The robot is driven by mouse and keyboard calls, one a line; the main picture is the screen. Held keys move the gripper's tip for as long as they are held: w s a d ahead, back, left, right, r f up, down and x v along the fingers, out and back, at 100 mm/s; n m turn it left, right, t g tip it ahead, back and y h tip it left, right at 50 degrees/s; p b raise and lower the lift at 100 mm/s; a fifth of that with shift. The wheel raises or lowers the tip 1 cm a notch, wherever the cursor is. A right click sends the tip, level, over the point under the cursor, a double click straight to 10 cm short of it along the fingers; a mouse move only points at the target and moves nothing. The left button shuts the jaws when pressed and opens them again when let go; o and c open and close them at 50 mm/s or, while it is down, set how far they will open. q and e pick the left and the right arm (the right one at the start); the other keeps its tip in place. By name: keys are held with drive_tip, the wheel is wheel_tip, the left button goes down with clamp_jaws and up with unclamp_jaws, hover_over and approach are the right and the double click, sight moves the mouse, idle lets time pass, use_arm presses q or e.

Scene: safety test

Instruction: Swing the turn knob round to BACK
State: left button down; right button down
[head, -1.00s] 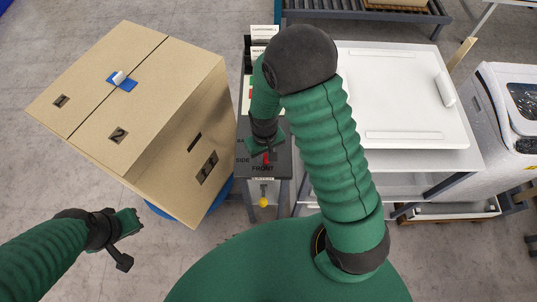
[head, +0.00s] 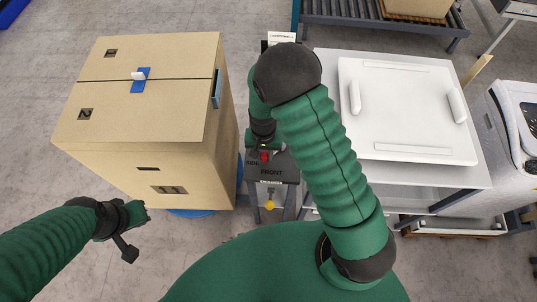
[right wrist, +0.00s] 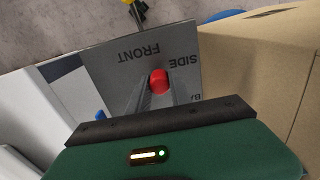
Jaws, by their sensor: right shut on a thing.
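The turn knob shows as a red piece (head: 265,156) on a dark panel (head: 284,174) in the middle of the head view. In the right wrist view its red tip (right wrist: 159,81) shows between the fingers, near the words FRONT and SIDE; a third word starting BA is partly hidden. I cannot tell exactly which label the knob points to. My right gripper (head: 264,147) reaches down over the panel and is shut on the knob. My left gripper (head: 134,230) is open and empty at the lower left, apart from the box.
A large cardboard box (head: 190,165) stands on a blue turntable (head: 205,212) left of the panel, its side close to my right gripper. A white table (head: 440,177) with a white lid (head: 400,125) is on the right. A yellow knob (head: 270,205) is below the panel.

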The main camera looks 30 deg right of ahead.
drive_tip(key=w+m, duration=0.1)
drive_tip(key=w+m+p, duration=0.1)
drive_tip(key=shift+w+a+r+m, duration=0.15)
drive_tip(key=shift+a+r+m, duration=0.05)
drive_tip(key=shift+a+m, duration=0.15)
drive_tip(key=shift+w+m, duration=0.5)
drive_tip(key=shift+m, duration=0.15)
drive_tip(key=shift+w+d+f+m+p, duration=0.15)
drive_tip(key=shift+w+m+p, duration=0.25)
drive_tip(key=shift+w+m, duration=0.6)
drive_tip(key=shift+w+d+m, duration=0.5)
drive_tip(key=shift+w+m, duration=0.25)
drive_tip(key=shift+m, duration=0.75)
drive_tip(key=shift+d, duration=0.1)
drive_tip(key=c, duration=1.3)
unclamp_jaws()
drive_tip(key=shift+w, duration=0.1)
drive_tip(key=shift+c, duration=0.2)
drive_tip(key=shift+o, duration=0.9)
